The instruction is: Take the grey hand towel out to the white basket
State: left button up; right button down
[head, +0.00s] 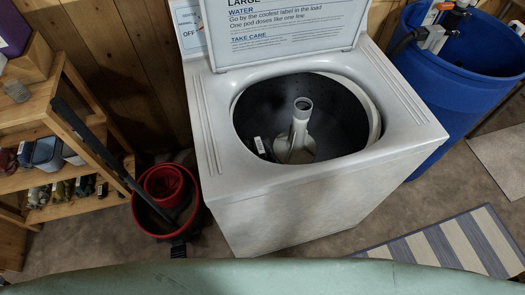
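The top-load washer (290,195) stands in the middle with its lid (285,35) raised. Its dark drum (345,110) is open, with a pale agitator (300,132) in the centre. A small white tag with dark marks (260,146) shows at the drum's left side; I cannot tell what it belongs to. I cannot make out a grey hand towel, and part of the drum's near side is hidden by the washer's rim. No white basket is in view. Neither of my grippers is in view.
A wooden shelf (25,119) with bottles and boxes stands at left. A red bucket (165,185) sits on the floor between shelf and washer, with a dark pole leaning there. A blue barrel (440,90) stands close at right. A striped mat (455,243) lies at front right.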

aim_at(261, 149)
jog(key=l+u, duration=0.2)
jog(key=l, duration=0.7)
jog(key=k+l+u, duration=0.2)
jog(key=l, duration=0.7)
jog(key=i+l, duration=0.05)
jog(key=i, duration=0.05)
